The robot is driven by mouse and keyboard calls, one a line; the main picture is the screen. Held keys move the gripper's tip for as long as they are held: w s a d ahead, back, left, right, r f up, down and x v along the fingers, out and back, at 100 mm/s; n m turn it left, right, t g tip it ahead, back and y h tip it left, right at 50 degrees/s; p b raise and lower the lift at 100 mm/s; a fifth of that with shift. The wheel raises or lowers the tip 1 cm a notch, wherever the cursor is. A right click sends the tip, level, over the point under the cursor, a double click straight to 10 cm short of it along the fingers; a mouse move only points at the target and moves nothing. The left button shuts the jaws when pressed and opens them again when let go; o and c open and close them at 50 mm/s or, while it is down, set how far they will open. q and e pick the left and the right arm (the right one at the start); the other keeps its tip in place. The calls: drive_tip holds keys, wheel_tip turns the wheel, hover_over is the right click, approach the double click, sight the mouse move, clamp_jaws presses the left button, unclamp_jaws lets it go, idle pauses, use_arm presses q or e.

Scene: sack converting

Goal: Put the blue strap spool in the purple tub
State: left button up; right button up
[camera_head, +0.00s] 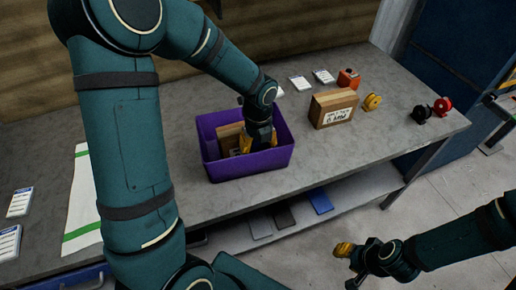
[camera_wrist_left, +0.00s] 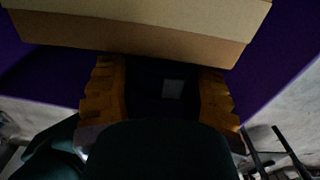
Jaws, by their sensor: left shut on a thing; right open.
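The purple tub (camera_head: 250,164) stands on the grey bench. A cardboard box (camera_head: 229,136) sits inside it at the left; a cardboard box also fills the top of the left wrist view (camera_wrist_left: 140,35). My left gripper (camera_head: 259,142) reaches down into the tub beside the box. Its yellow fingers are shut on a dark thing (camera_wrist_left: 172,88) with a pale patch. It is too dark to tell what this is or its colour. I see no clearly blue spool elsewhere. My right gripper (camera_head: 348,266) is open and empty, off the bench's front edge.
A labelled cardboard box (camera_head: 333,108), an orange item (camera_head: 348,78), a yellow spool (camera_head: 372,102), a black spool (camera_head: 421,114) and a red spool (camera_head: 441,107) stand right of the tub. A white-green cloth (camera_head: 82,205) lies left. The bench front right of the tub is clear.

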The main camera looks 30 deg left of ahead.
use_arm(q)
drive_tip(key=shift+f, duration=0.85)
drive_tip(key=shift+f+b, duration=0.3)
drive_tip(key=shift+f, duration=0.1)
drive_tip(key=shift+f, duration=0.2)
drive_tip(key=o, duration=1.1)
drive_tip(key=shift+c, duration=0.2)
drive_tip(key=shift+r, duration=0.15)
